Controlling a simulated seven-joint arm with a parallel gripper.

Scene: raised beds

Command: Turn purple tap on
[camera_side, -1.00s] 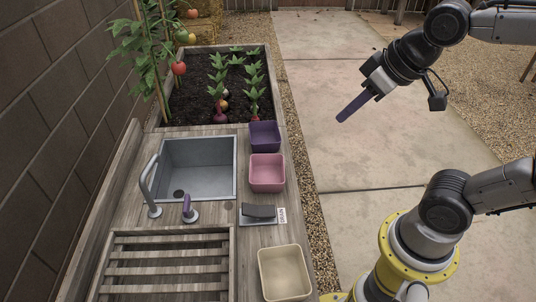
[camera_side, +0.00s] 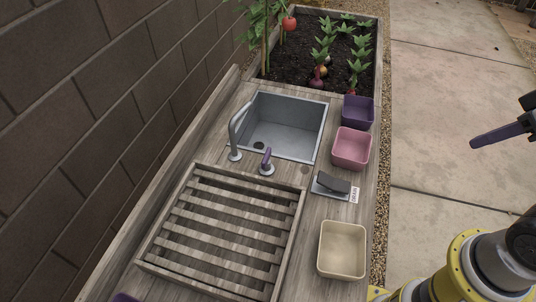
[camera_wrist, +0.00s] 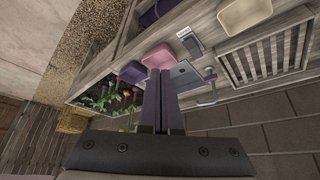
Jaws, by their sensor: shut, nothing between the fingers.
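The purple tap handle (camera_side: 266,158) stands upright on a round metal base on the wooden counter, near the sink's front edge. A grey curved spout (camera_side: 235,135) stands to its left over the sink (camera_side: 288,125). My gripper (camera_side: 474,145) is at the right edge in the side view, high over the paving and well away from the tap. Its dark purple fingers are together and empty. In the wrist view the closed fingers (camera_wrist: 162,75) cover part of the sink, and the spout (camera_wrist: 209,98) shows to their right.
A slatted wooden rack (camera_side: 215,230) lies in front of the tap. A drain switch (camera_side: 333,184), a pink bin (camera_side: 351,148), a purple bin (camera_side: 357,112) and a cream bin (camera_side: 341,249) line the right side. A brick wall (camera_side: 90,110) bounds the left.

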